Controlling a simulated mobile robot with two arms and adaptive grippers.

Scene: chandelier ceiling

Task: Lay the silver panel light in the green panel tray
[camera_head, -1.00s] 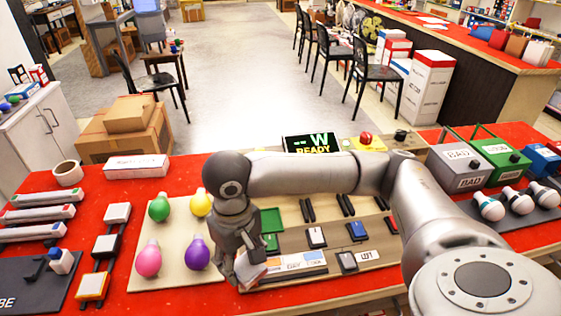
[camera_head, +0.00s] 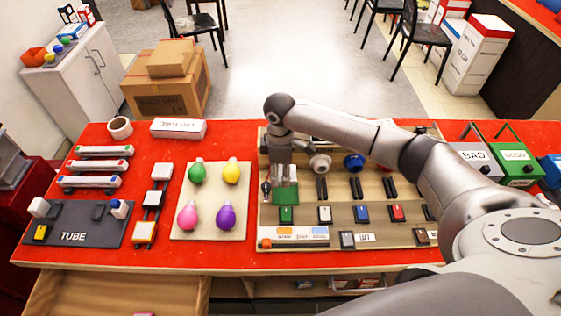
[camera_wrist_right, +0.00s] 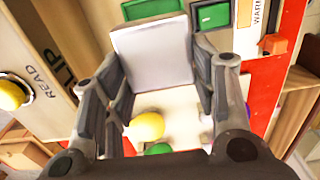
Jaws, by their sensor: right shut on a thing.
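My right gripper (camera_head: 284,193) points down over the left part of the beige board. In the right wrist view the gripper (camera_wrist_right: 160,92) is shut on a flat, square, pale silver panel light (camera_wrist_right: 150,54), which lies between its fingers. In the head view the fingers and wrist largely hide the panel. The green panel tray (camera_head: 282,204) shows only in part, just below the fingertips, behind a green switch (camera_head: 286,215). Whether the panel touches the tray cannot be told. My left gripper is not in view.
A label strip (camera_head: 293,237) is at the board's front. Bare red tabletop (camera_head: 252,147) shows behind the bulbs.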

